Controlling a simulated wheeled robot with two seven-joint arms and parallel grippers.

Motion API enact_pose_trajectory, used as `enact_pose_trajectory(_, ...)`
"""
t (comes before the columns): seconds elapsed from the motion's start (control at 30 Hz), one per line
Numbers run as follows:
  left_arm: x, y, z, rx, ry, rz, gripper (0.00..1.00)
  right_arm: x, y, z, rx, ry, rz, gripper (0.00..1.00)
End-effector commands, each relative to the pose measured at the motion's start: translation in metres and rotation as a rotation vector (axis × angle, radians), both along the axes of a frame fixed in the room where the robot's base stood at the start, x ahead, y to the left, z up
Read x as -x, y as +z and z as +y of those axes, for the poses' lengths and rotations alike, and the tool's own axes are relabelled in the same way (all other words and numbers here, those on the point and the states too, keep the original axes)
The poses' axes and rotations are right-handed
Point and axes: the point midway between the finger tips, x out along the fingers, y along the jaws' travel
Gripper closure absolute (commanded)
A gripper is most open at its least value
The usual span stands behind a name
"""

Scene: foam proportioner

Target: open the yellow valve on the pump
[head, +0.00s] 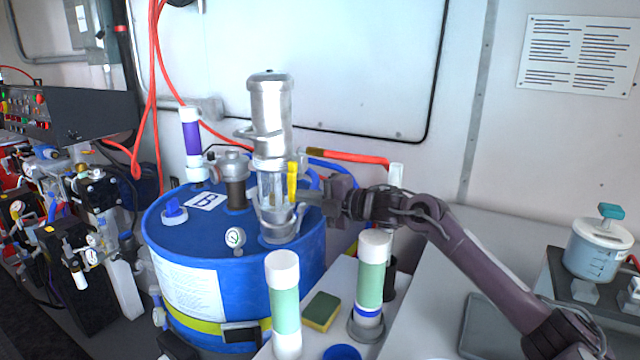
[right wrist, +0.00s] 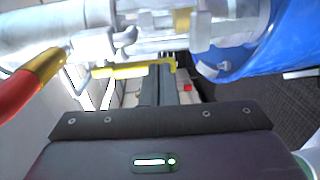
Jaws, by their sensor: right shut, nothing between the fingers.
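The yellow valve (head: 292,181) is a narrow handle on the right side of the silver pump (head: 270,115), standing upright in the head view. In the right wrist view the yellow handle (right wrist: 130,71) lies across the picture, just beyond my fingers. My right gripper (head: 308,197) is shut and empty, reaching in from the right beside the pump's lower body. Its dark fingers also show in the right wrist view (right wrist: 167,72), with the tips at the handle's right part. I cannot tell whether they touch it. My left gripper is not in view.
The pump stands on a blue drum (head: 190,250). A red hose (head: 350,157) with a brass end runs close behind the handle. White-green tubes (head: 284,305) and a sponge (head: 321,311) stand on the counter in front. The counter at right holds a clear lidded container (head: 597,250).

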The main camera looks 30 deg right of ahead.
Motion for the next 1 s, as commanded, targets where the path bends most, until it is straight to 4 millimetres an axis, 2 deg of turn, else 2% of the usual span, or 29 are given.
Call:
enact_pose_trajectory(0.17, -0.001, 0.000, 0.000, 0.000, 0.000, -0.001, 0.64, 0.000, 0.001, 0.000, 0.000, 0.001, 0.000, 1.00)
enact_pose_trajectory(0.33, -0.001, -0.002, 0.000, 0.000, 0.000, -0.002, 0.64, 0.000, 0.020, 0.000, 0.000, 0.001, -0.006, 1.00)
enact_pose_trajectory(0.8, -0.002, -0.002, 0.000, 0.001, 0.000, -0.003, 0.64, 0.000, 0.134, 0.000, -0.003, 0.000, -0.009, 1.00)
enact_pose_trajectory(1.0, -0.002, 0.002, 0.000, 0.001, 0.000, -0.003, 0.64, 0.001, 0.174, 0.000, -0.001, -0.001, -0.006, 1.00)
